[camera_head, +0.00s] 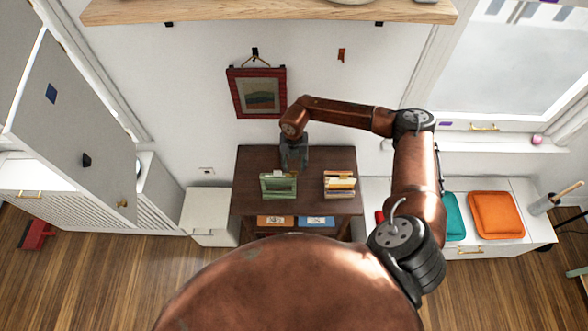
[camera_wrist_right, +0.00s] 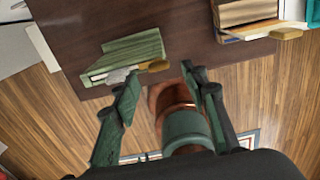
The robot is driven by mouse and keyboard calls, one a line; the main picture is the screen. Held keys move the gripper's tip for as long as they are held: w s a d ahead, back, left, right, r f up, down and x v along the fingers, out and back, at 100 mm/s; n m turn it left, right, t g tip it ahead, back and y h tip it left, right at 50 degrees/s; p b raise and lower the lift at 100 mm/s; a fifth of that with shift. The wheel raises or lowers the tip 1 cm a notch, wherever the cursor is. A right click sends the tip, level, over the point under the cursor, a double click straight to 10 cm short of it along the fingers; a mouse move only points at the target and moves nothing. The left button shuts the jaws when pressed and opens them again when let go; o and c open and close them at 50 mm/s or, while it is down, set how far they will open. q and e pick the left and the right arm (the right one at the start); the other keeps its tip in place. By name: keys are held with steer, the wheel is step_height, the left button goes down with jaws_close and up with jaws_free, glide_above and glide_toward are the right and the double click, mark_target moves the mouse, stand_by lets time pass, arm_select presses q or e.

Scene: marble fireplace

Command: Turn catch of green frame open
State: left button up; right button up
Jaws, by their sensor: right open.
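The green frame (camera_head: 278,186) stands on the dark wooden table, left of its middle. In the wrist view the green frame (camera_wrist_right: 135,52) lies just beyond my fingers. A small brass-coloured piece (camera_wrist_right: 155,66) and a grey piece show at its near edge; I cannot tell for certain which is the catch or how it is turned. My right gripper (camera_head: 293,162) is above and behind the frame in the head view. In the wrist view my right gripper (camera_wrist_right: 161,77) has its fingers apart with nothing between them, with the brass-coloured piece near the gap. My left gripper is out of view.
The dark table (camera_head: 335,154) also holds a stack of books (camera_head: 340,184) to the right of the frame. An orange box (camera_head: 275,221) and a blue box (camera_head: 315,221) sit below the top. A red-framed picture (camera_head: 257,92) hangs on the wall behind. Some tabletop is bare.

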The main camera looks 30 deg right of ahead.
mark_target(294, 172)
steer(key=shift+f+p, duration=0.4)
steer(key=shift+f, duration=1.6)
steer(key=shift+c, duration=0.5)
jaws_close()
